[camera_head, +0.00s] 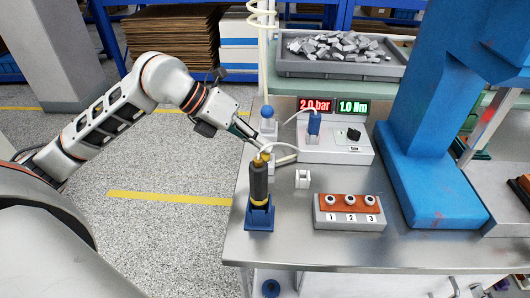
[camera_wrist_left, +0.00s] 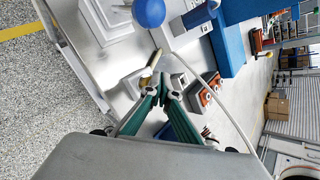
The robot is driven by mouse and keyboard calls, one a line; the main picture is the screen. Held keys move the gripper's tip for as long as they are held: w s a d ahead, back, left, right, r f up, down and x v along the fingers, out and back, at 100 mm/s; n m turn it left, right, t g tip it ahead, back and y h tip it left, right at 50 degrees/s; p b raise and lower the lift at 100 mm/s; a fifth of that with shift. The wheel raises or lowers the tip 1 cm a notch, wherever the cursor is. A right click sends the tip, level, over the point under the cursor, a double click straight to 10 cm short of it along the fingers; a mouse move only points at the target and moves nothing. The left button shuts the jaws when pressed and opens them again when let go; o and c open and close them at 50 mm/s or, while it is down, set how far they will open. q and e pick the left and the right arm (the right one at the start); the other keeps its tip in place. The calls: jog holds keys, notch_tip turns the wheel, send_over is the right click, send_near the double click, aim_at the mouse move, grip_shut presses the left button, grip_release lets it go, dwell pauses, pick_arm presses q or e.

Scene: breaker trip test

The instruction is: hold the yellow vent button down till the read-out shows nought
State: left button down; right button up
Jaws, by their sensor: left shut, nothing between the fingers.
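My left gripper (camera_head: 257,142) reaches in from the left over the near left edge of the steel bench, its fingers shut and empty; they also show in the left wrist view (camera_wrist_left: 163,76). I cannot clearly make out the yellow vent button; my fingers may hide it. A small yellow part (camera_head: 265,156) tops the dark tool, close to my fingertips; I cannot tell if they touch. A red read-out (camera_head: 314,105) shows 2.0 bar. A blue ball knob (camera_head: 267,112) stands just behind my gripper and shows large in the left wrist view (camera_wrist_left: 149,12). My right gripper is out of view.
The dark tool (camera_head: 259,180) stands in a blue holder (camera_head: 259,217). A white hose (camera_head: 286,128) loops past my fingers. A white control box (camera_head: 333,151), a numbered three-button block (camera_head: 347,218) and a blue column (camera_head: 424,110) stand to the right. A grey tray (camera_head: 335,67) lies behind.

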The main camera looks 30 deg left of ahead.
aim_at(261, 153)
pick_arm(q)
jog(key=shift+f, duration=0.4)
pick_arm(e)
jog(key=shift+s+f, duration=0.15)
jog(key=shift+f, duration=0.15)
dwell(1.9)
pick_arm(q)
jog(key=shift+r+p, duration=0.4)
jog(key=shift+r, duration=0.55)
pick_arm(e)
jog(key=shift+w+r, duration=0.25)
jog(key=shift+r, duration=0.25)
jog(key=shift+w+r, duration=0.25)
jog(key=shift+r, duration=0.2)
pick_arm(q)
jog(key=shift+r, duration=0.15)
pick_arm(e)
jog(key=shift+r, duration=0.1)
